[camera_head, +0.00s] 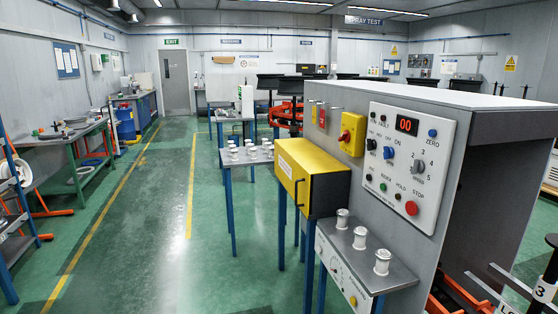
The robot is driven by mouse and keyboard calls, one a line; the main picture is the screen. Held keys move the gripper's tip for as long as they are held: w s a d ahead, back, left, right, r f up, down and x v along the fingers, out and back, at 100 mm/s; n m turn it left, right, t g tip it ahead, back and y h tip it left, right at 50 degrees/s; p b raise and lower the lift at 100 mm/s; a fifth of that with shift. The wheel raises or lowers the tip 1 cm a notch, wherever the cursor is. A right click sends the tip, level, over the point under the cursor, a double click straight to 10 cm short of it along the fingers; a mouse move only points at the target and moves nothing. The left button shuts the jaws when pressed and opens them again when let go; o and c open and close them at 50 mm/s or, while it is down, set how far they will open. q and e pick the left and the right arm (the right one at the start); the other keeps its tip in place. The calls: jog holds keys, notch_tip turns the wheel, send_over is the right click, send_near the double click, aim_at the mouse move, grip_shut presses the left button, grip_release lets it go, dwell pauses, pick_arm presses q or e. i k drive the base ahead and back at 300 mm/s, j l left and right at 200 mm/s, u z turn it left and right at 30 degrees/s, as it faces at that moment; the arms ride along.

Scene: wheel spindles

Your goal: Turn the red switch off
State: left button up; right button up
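A red rotary switch (345,137) sits on a yellow plate (354,146) on the side of the grey cabinet. Its knob is small in the view, and I cannot tell which position it is turned to. A white control panel (410,150) to its right has a lit red display reading 00 (407,125) and a round red stop button (411,208). A smaller red part (322,116) is to the left of the yellow plate. Neither of my grippers is in view.
A yellow-and-black box (305,175) juts out below the switch. Metal spindles (360,238) stand on a grey shelf (398,274) under the panel. A table with several spindles (246,160) is farther back. Green floor (165,215) to the left is open.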

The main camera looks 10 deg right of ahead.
aim_at(345, 137)
jog(key=i+z, duration=0.2)
jog(key=i, duration=0.3)
jog(key=i+j+z, duration=0.25)
jog(key=i, duration=0.25)
jog(key=i+j+z, duration=0.2)
jog(key=i, duration=0.3)
jog(key=i+j+z, duration=0.25)
jog(key=i, duration=0.25)
jog(key=j, duration=0.1)
